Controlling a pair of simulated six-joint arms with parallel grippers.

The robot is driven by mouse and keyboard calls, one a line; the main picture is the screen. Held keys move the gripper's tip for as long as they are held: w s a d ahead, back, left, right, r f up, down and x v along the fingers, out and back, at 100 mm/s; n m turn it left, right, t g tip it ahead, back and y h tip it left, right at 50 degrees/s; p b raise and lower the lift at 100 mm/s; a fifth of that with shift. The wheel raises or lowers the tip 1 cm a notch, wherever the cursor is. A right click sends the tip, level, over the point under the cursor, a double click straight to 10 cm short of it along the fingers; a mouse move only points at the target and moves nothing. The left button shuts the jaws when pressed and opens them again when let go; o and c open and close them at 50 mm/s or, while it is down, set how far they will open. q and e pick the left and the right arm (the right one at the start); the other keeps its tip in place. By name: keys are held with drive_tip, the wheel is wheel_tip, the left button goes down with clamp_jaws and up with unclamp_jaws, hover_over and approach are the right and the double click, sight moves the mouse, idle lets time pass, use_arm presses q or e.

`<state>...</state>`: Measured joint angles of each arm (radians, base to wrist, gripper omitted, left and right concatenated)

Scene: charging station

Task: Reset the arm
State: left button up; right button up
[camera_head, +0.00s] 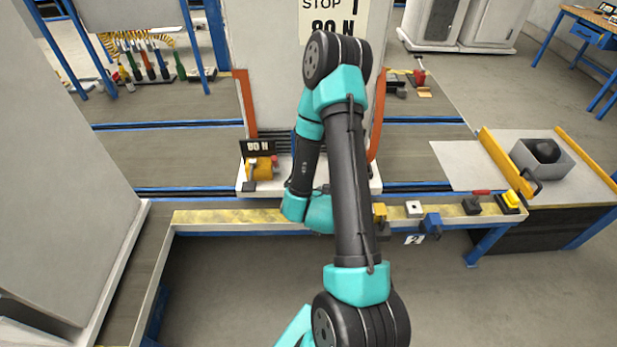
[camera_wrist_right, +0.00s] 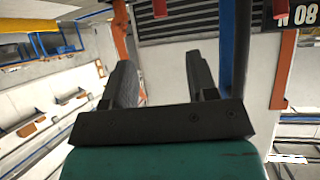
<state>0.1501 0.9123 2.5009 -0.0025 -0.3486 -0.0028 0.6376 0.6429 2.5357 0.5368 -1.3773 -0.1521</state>
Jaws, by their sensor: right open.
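My right arm (camera_head: 350,180) reaches forward through the middle of the head view, over the front rail, toward the charging station (camera_head: 270,70). Its gripper is hidden behind the arm there. In the right wrist view my right gripper (camera_wrist_right: 158,72) shows two dark fingers standing apart with nothing between them. The station's dark slotted panel (camera_wrist_right: 195,18) and a blue upright bar (camera_wrist_right: 234,50) are beyond the fingers. My left gripper is not in view.
A white ledge at the station's foot holds a yellow device (camera_head: 261,170). A yellow-topped rail (camera_head: 235,217) carries several small blocks on the right. Orange posts (camera_head: 244,102) flank the station. A grey cabinet (camera_head: 60,180) stands left. A grey box (camera_head: 542,158) sits right.

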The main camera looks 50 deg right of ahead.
drive_tip(key=w+a+f+n+y, duration=0.3)
drive_tip(key=w+a+f+y, duration=0.15)
drive_tip(key=a, duration=0.45)
drive_tip(key=w+a+f+n+y, duration=0.2)
drive_tip(key=w+a+f+y, duration=0.25)
drive_tip(key=a, duration=0.35)
drive_tip(key=s+a+f+n+g+y, duration=0.1)
drive_tip(key=a+n+g+y, duration=0.1)
drive_tip(key=a, duration=0.6)
drive_tip(key=s+a+f+n+g+y, duration=0.2)
drive_tip(key=a+n+y, duration=0.1)
drive_tip(key=a, duration=0.5)
drive_tip(key=shift+f+n+y, duration=0.25)
drive_tip(key=shift+n+y, duration=0.05)
drive_tip(key=shift+n, duration=0.1)
